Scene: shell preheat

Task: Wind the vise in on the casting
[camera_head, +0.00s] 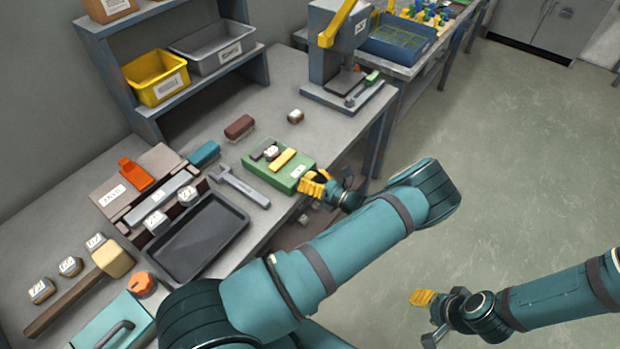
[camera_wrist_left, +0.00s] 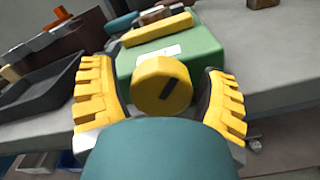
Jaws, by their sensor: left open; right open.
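The green vise (camera_head: 298,178) sits near the table's front edge, with a yellow jaw bar (camera_head: 283,159) on top. A small pale and brown block (camera_head: 271,153), apparently the casting, lies between that bar and a dark grey jaw; how tightly it sits I cannot tell. In the left wrist view the vise's round yellow knob (camera_wrist_left: 162,84) with a dark slot faces me. My left gripper (camera_head: 314,185) is open, its yellow fingers on either side of the knob with visible gaps. My right gripper (camera_head: 424,301) is open and empty over the floor at the right.
A grey wrench-like tool (camera_head: 238,187) lies left of the vise, near a black tray (camera_head: 201,236). A brown block (camera_head: 239,127) and a small casting-like block (camera_head: 295,116) lie behind. A press (camera_head: 329,45) stands at the back right. The floor at right is clear.

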